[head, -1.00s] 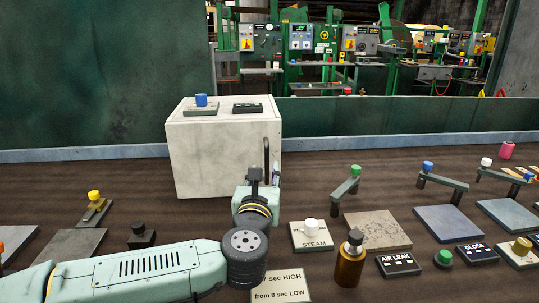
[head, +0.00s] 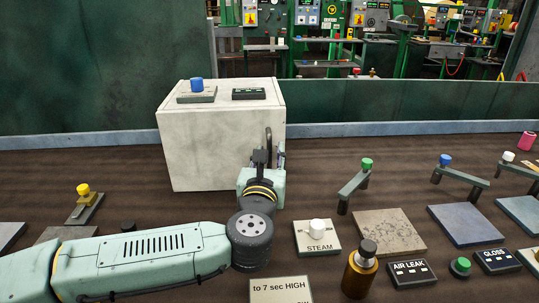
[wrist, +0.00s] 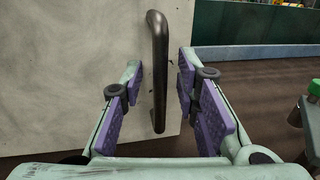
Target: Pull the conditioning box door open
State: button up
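The conditioning box (head: 208,140) is a pale, worn cube at the back of the brown table. Its front face looks flush, with no gap showing. A dark upright bar handle (head: 268,143) is near the right edge of that face. In the wrist view the handle (wrist: 159,70) runs down between the purple finger pads. My gripper (wrist: 158,98) is open, with one finger on each side of the handle and visible gaps to both. In the head view my gripper (head: 264,160) is in front of the handle and hides its lower part.
A blue-knobbed control (head: 197,88) and a dark label plate (head: 249,93) sit on the box top. A green-knobbed lever (head: 354,183), the STEAM button plate (head: 318,238) and an amber bottle (head: 361,271) stand to the right.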

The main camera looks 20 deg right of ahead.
grip_shut()
dwell(0.7)
